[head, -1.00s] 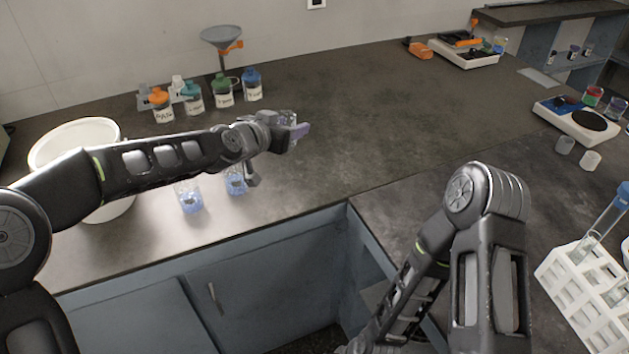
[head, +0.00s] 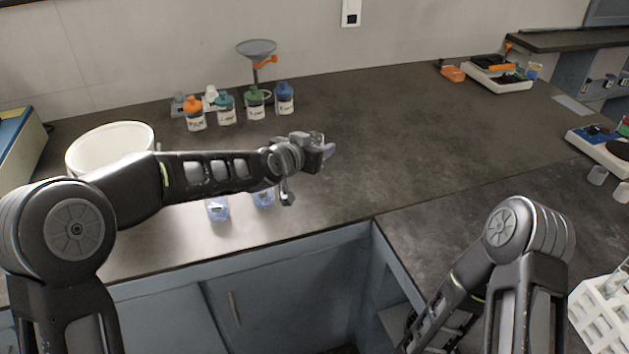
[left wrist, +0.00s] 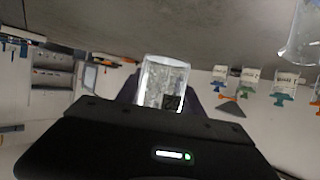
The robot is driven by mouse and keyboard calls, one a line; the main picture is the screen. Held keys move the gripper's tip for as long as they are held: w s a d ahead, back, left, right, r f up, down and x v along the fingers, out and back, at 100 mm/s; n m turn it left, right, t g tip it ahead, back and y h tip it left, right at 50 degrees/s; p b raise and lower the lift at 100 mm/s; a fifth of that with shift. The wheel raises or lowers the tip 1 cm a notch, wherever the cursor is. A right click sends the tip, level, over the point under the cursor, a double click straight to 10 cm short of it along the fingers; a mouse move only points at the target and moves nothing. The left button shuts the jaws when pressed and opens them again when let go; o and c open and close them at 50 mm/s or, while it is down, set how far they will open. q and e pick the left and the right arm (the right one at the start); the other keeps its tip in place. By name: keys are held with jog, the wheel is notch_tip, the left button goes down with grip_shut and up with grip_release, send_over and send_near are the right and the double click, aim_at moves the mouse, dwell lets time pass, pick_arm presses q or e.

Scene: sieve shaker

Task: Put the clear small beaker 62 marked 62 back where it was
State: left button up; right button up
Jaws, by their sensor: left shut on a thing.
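A clear small beaker (left wrist: 163,82) is between the fingers of my left gripper, with a dark label patch near its lower edge; I cannot read its number. In the head view, my left gripper (head: 322,150) is shut on this beaker (head: 317,138), above the bench and to the right of two other beakers. Those two, a left beaker (head: 217,209) and a right beaker (head: 264,197), have bluish contents and stand near the bench's front edge, partly below my left arm. My right arm is at the lower right, its gripper out of view.
Several capped bottles (head: 226,110) and a funnel on a stand (head: 257,50) are at the back. A white tub (head: 110,145) is behind my left arm. The bench (head: 420,140) is clear to the right of the gripper. A white rack (head: 603,315) is at the lower right.

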pick_arm(q)
send_over(316, 184)
notch_tip(316, 184, down, 4)
jog(key=shift+f, duration=0.1)
jog(key=shift+f, duration=0.15)
jog(key=shift+f, duration=1.75)
jog(key=shift+f+b, duration=0.15)
jog(key=shift+b, duration=0.25)
jog(key=o, duration=1.4)
jog(key=shift+o, duration=0.2)
